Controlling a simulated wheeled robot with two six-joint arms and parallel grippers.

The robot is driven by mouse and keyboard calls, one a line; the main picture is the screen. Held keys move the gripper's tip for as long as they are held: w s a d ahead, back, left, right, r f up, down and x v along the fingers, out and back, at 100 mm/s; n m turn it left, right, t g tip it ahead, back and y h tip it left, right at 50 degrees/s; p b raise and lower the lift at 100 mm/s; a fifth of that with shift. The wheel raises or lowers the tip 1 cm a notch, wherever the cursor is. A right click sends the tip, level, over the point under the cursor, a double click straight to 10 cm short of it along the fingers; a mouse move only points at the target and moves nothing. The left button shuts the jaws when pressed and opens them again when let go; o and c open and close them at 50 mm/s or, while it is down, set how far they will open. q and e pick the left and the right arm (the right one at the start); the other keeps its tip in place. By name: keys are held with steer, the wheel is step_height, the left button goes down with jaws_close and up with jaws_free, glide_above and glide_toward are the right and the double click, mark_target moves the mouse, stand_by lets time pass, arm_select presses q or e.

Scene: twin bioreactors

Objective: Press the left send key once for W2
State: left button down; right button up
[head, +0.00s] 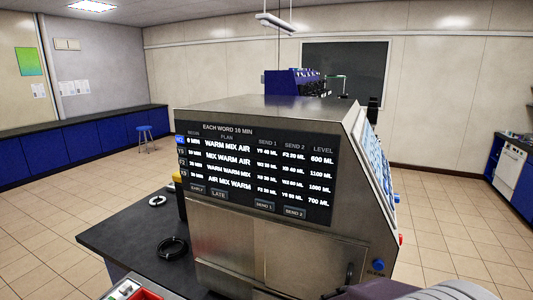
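A steel cabinet (270,103) fills the middle of the head view. Its front carries a dark plan board (225,165) with columns BEGIN, PLAN, SEND 1, SEND 2 and LEVEL. The top row has a blue highlighted tag (180,140) that seems to read W2, beside 0 MIN, WARM MIX AIR and 600 ML. Below the rows are small grey plates marked EARLY (197,189), LATE (219,195), SEND 1 (264,205) and SEND 2 (294,212). I cannot tell whether these are keys or labels. Neither gripper's fingers are in view.
A slanted panel (375,160) on the cabinet's right is seen edge-on. A blue knob (378,265) marked CLEAR and a red button (401,239) stick out there. A dark bench (125,235) holds a black cable coil (172,247). The tiled floor (450,240) at right is clear.

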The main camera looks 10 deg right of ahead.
jaws_close()
stand_by(1.8)
